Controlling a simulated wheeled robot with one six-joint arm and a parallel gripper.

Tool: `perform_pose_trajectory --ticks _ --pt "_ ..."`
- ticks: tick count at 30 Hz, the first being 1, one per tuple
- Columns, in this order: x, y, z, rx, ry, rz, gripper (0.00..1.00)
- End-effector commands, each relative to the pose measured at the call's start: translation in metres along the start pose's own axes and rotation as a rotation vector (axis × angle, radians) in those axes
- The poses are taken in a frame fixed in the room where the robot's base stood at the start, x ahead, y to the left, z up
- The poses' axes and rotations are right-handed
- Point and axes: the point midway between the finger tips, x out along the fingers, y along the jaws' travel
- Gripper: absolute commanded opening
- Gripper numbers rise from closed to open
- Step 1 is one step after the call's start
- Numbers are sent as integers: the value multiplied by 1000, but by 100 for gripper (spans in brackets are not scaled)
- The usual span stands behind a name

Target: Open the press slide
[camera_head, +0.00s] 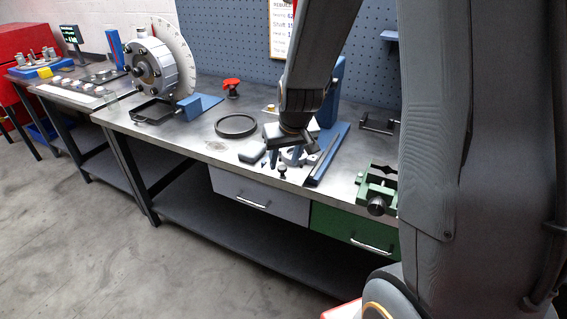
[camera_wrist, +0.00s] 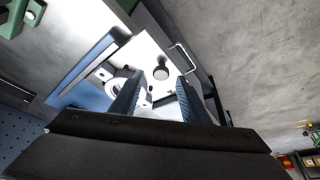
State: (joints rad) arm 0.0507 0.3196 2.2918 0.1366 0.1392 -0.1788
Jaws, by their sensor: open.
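The blue press (camera_head: 333,92) stands on the bench, partly hidden behind my arm, with a long blue base rail (camera_head: 327,155) at its right. A small dark round knob (camera_head: 282,171) stands near the bench's front edge, in front of the press; I take it for the slide's handle. It also shows in the wrist view (camera_wrist: 160,72). My gripper (camera_head: 279,157) points down over the press front. In the wrist view its two fingers (camera_wrist: 158,92) are apart with nothing gripped. The knob appears just beyond the fingertips, roughly between them. How far the slide is open is unclear.
A green vise (camera_head: 378,185) sits right of the press, and a black ring tray (camera_head: 235,126) lies to the left. A rotor stand (camera_head: 160,65) and red knob (camera_head: 231,86) are farther left. Grey (camera_head: 258,198) and green (camera_head: 350,232) drawers hang below the bench.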

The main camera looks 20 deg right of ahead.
Motion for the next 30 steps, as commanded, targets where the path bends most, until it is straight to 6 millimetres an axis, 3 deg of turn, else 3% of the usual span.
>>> perform_pose_trajectory --ticks 6,12,27,30 --pt "-32 0 0 -1 3 1 42" --pt "-51 0 -1 1 3 1 42" --pt "-57 0 1 0 -1 1 42" --pt "-60 -5 26 -3 -45 -3 42"
